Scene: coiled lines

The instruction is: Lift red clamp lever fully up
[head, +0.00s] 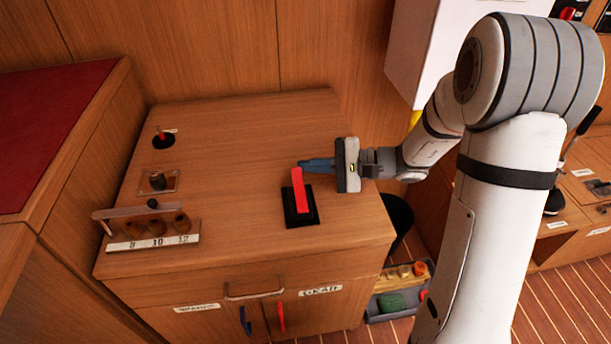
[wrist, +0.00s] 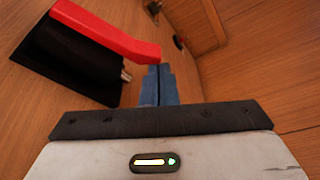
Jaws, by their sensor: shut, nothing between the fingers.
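The red clamp lever (head: 299,190) rises from a black square base (head: 290,208) on the right part of the wooden cabinet top. In the wrist view the red lever (wrist: 108,32) slants across the upper left, above its black base (wrist: 70,60). My gripper (head: 304,163) is at the far right side of the lever, with its blue fingers shut and empty. In the wrist view the fingertips (wrist: 158,70) are close by the lever's free end. I cannot tell whether they touch it.
A rack with holes marked 8, 10, 12 (head: 153,242) stands at the front left of the cabinet top (head: 225,180). A small red-tipped switch (head: 162,138) and a knob on a plate (head: 158,181) are behind it. The middle of the top is clear.

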